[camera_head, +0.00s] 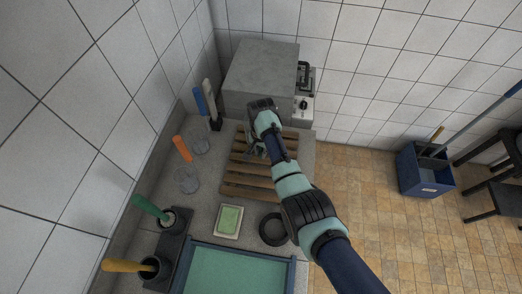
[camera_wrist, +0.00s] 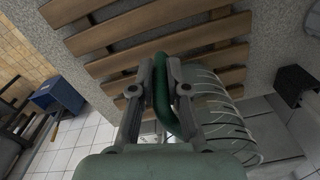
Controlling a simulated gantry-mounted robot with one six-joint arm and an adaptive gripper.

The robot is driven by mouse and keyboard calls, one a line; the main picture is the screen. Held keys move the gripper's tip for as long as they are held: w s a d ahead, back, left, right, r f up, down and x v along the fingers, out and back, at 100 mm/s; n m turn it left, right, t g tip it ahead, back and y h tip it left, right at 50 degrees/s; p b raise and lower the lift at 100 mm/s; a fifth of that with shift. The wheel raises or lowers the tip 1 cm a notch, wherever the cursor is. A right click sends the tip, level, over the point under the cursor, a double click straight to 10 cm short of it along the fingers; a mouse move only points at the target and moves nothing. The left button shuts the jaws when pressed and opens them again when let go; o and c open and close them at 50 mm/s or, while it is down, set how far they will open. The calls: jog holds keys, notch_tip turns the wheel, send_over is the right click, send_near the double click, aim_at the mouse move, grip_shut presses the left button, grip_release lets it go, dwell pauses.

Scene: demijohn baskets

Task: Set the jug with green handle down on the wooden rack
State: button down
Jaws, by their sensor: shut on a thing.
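The wooden rack (camera_head: 247,190) is a slatted board on the grey counter, and its slats also fill the top of the wrist view (camera_wrist: 150,35). My gripper (camera_head: 256,146) is over the rack's far part. In the wrist view my gripper (camera_wrist: 163,88) has its fingers on either side of the green handle (camera_wrist: 165,105) and is shut on it. The jug with green handle (camera_wrist: 222,118) is clear and ribbed, to the right of the fingers there. In the head view my arm hides most of it. I cannot tell whether its base touches the slats.
A grey box-shaped appliance (camera_head: 260,75) stands behind the rack. Clear vessels (camera_head: 187,181) and an orange handle (camera_head: 182,149) are to the left. A green sponge in a dish (camera_head: 229,219) and a black ring (camera_head: 273,230) lie in front. The rack's near slats are bare.

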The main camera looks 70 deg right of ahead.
jog(key=c, duration=1.1)
grip_release()
notch_tip(320, 180, up, 12)
jog(key=shift+s+r, duration=0.1)
